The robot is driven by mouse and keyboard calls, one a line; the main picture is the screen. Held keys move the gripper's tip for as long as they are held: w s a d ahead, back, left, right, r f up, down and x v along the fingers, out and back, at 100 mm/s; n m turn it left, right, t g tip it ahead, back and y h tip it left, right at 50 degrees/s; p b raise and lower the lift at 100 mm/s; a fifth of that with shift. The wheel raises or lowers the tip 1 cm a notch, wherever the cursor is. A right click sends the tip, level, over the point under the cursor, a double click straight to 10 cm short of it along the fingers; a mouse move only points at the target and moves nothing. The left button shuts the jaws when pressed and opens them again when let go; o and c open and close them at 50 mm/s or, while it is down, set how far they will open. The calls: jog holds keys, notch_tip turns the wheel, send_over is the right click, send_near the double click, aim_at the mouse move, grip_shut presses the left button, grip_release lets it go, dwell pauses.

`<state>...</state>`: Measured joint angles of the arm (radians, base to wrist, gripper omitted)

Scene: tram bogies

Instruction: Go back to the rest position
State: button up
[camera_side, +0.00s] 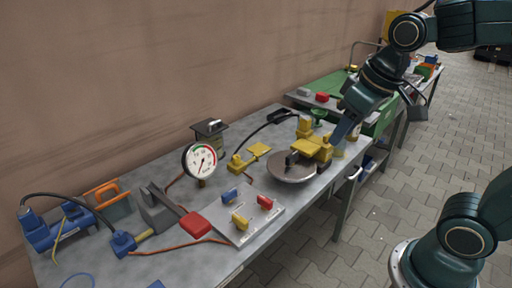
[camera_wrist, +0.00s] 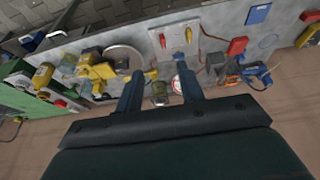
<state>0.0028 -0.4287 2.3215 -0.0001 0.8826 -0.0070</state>
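My gripper (camera_side: 346,128) hangs from my dark green arm at the right end of the grey workbench (camera_side: 150,265), pointing down and left. In the side view its tips overlap the area just behind the yellow disc tool (camera_side: 312,145); I cannot tell the gap. In the wrist view my gripper (camera_wrist: 160,70) has its two blue-grey fingers well apart, with nothing held between them. The bench, a dark box (camera_wrist: 159,92) and the pressure gauge (camera_wrist: 177,86) show beyond the fingers. The yellow tool (camera_wrist: 97,68) lies left of them.
The bench carries the gauge (camera_side: 201,161), a switch panel (camera_side: 240,222), a blue tool (camera_side: 60,232) and several cables. A green cart (camera_side: 325,88) stands behind its right end. A wall (camera_side: 150,60) runs along the back.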

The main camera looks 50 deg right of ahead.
jog(key=s+t, duration=0.1)
jog(key=s, duration=0.6)
jog(key=shift+s+f, duration=0.15)
jog(key=shift+s, duration=0.05)
